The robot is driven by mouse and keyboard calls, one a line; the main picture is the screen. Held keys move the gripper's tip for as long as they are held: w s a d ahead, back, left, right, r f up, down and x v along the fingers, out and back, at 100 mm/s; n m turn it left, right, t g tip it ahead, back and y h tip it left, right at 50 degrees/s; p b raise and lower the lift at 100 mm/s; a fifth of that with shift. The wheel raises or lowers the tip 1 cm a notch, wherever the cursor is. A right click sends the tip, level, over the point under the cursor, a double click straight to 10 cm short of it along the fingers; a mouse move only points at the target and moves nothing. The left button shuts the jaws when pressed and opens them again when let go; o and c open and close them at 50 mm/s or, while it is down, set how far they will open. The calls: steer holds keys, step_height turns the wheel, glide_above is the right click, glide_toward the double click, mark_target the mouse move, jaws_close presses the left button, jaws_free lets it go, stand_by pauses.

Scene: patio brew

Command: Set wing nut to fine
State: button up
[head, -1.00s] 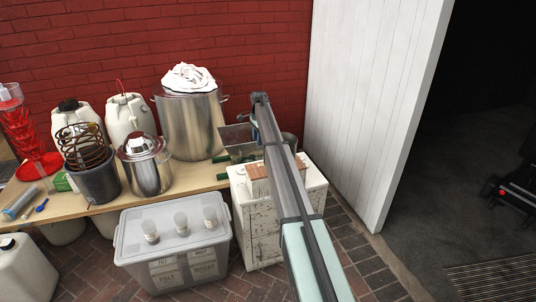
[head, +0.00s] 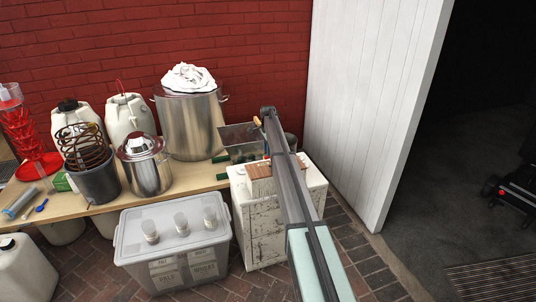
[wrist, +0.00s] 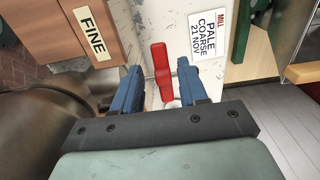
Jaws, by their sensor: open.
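In the wrist view, a red upright bar, apparently the wing nut (wrist: 161,66), stands out against a white surface. My gripper (wrist: 157,76) has its two blue fingers spread, one on each side of the red bar, with gaps visible. A FINE label (wrist: 93,30) is fixed to a brown wooden face on the left. A white label (wrist: 208,35) reading MILL, PALE, COARSE, 21 NOV is on the right. In the head view, my arm hides the gripper and most of the mill area, and the wing nut cannot be made out there.
A metal hopper (head: 239,133) and a wooden block (head: 259,171) sit by a worn white cabinet (head: 258,220). A big steel pot (head: 190,128) stands left on the bench. A lidded clear tub (head: 172,253) is on the bricks. A white door (head: 374,90) stands right.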

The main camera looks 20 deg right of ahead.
steer(key=shift+f, duration=1.35)
steer(key=shift+c, duration=0.3)
jaws_close()
